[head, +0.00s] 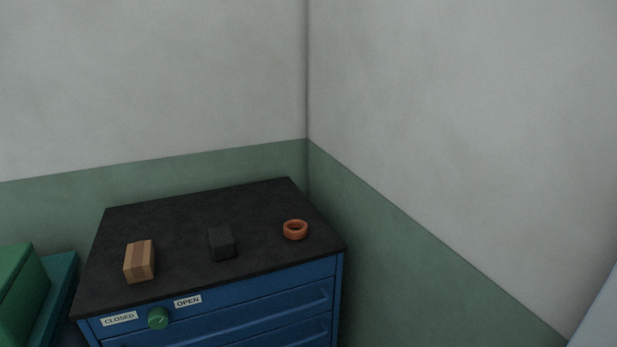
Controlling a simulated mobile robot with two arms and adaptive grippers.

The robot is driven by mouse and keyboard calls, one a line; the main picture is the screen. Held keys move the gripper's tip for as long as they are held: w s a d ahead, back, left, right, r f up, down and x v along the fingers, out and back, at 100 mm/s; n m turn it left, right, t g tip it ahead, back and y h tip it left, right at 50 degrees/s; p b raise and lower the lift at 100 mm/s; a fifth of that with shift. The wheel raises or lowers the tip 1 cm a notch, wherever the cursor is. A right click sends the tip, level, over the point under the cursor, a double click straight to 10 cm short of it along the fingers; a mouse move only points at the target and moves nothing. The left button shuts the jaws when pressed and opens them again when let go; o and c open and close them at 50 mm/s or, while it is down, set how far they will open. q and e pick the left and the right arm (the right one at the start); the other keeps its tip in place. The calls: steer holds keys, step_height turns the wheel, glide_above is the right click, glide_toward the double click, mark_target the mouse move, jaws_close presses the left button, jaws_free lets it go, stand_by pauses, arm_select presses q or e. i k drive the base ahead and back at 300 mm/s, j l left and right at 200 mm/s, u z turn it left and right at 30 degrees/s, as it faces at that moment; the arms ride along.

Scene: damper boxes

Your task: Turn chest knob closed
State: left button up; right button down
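The chest (255,291) is a blue drawer cabinet with a black top (180,225), standing in the room's corner. A round green knob (158,318) sits on its upper front at the left. A white label reading CLOSED (119,318) is left of the knob, and one reading OPEN (187,301) is up and to its right. A small light mark on the knob seems to point up and right, toward the OPEN side. Neither of my grippers shows in the head view.
On the chest top are a brown box (139,262), a dark grey block (221,243) and an orange ring (295,230). A green box (20,290) stands at the left, close to the chest. Walls close in behind and to the right.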

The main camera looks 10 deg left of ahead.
mark_target(157, 317)
steer(key=u, duration=1.35)
